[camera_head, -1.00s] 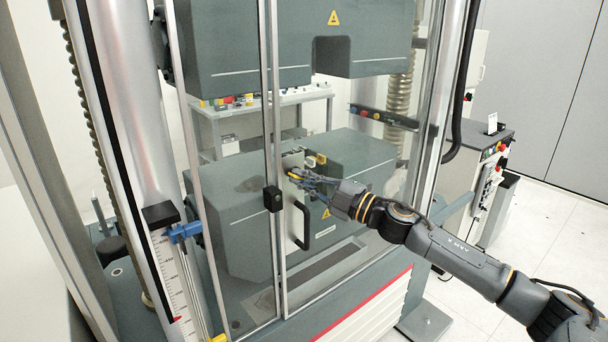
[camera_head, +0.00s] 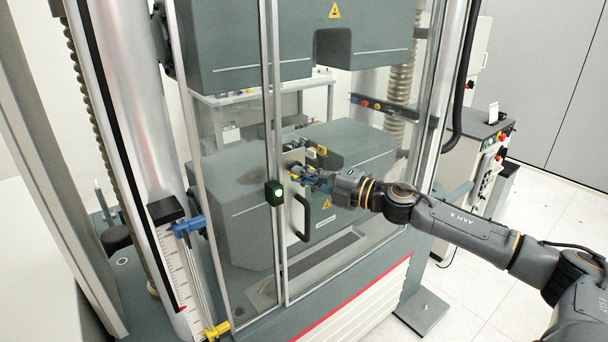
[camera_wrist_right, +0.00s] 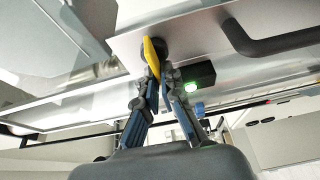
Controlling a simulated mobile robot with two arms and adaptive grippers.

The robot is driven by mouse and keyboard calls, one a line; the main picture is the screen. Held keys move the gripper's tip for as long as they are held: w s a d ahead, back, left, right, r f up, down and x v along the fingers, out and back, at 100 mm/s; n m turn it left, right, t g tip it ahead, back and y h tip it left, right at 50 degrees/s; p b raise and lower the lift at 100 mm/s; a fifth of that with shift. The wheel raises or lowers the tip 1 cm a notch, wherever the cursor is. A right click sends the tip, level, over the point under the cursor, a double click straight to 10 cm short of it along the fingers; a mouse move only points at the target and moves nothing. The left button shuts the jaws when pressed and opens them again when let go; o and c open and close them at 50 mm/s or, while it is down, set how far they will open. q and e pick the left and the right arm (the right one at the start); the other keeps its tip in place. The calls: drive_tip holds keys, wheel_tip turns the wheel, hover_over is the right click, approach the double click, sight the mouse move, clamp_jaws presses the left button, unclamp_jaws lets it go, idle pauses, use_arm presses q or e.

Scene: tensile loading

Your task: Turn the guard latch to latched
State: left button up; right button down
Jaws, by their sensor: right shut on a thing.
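The guard latch, a yellow lever on a dark round hub, shows in the right wrist view (camera_wrist_right: 153,56) on the pale plate of the guard door. In the head view it is mostly hidden by my right gripper (camera_head: 300,174), which reaches in from the right at the door's plate. In the wrist view my right gripper (camera_wrist_right: 160,82) is shut on the yellow lever near its end. A black box (camera_head: 275,193) on the door frame shows a lit lamp; in the wrist view this box (camera_wrist_right: 192,84) glows green beside the fingers. My left gripper is not in view.
A black door handle (camera_head: 303,218) is just below the latch and shows close by in the wrist view (camera_wrist_right: 268,40). Clear guard panels and metal uprights surround the grey machine blocks (camera_head: 235,195). Open floor (camera_head: 500,240) lies to the right.

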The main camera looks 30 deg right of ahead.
drive_tip(key=c, duration=1.5)
unclamp_jaws()
drive_tip(key=shift+s, duration=0.1)
drive_tip(key=v, duration=1.2)
